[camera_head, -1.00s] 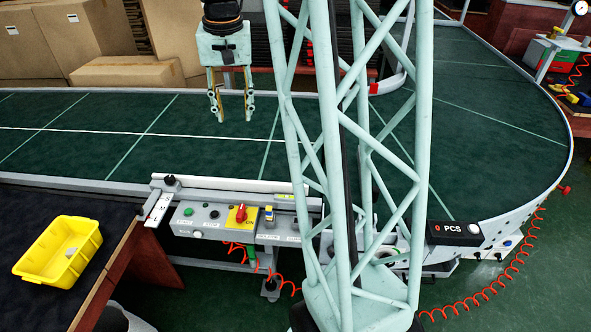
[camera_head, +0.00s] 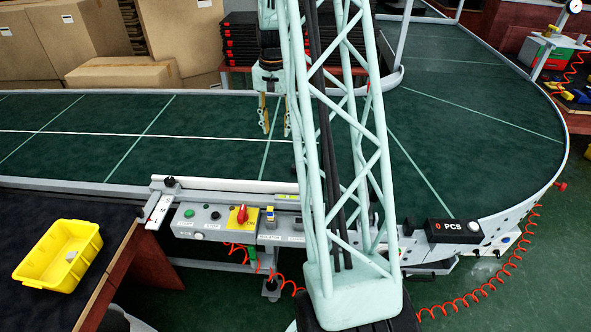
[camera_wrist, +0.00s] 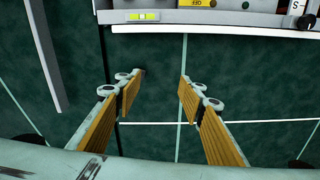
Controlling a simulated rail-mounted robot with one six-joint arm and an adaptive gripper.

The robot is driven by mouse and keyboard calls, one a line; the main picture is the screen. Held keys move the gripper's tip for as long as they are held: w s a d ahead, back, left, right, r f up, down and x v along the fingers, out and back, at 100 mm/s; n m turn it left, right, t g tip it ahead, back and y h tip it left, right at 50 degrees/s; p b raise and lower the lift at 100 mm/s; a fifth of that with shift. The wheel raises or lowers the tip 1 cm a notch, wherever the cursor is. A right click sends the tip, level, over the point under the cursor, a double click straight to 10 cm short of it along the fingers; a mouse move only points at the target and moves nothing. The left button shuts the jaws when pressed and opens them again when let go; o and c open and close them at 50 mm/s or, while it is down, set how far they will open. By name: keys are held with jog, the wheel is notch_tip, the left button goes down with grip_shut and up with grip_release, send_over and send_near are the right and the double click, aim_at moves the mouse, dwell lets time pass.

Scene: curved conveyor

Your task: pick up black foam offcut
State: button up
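I cannot make out a black foam offcut in either view. The green conveyor belt (camera_head: 210,117) shows no loose object on its visible part; my arm hides a strip of it. My gripper (camera_head: 275,132) hangs above the belt, left of my arm column. In the wrist view my gripper (camera_wrist: 160,78) is open, with its two wood-faced fingers apart and only bare belt between them.
A control panel (camera_head: 215,218) and rail edge the near side of the belt. Cardboard boxes (camera_head: 122,72) and black stacked trays (camera_head: 240,45) stand behind.

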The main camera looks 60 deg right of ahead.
jog(key=s+d+f+m, duration=0.2)
jog(key=s+d+f, duration=0.1)
jog(key=d+f, duration=0.5)
jog(key=shift+f, duration=0.55)
jog(key=shift+f, duration=0.1)
jog(key=shift+f, duration=4.2)
jog(key=shift+f, duration=0.1)
jog(key=shift+f+b, duration=0.55)
jog(key=shift+f, duration=2)
jog(key=c, duration=0.7)
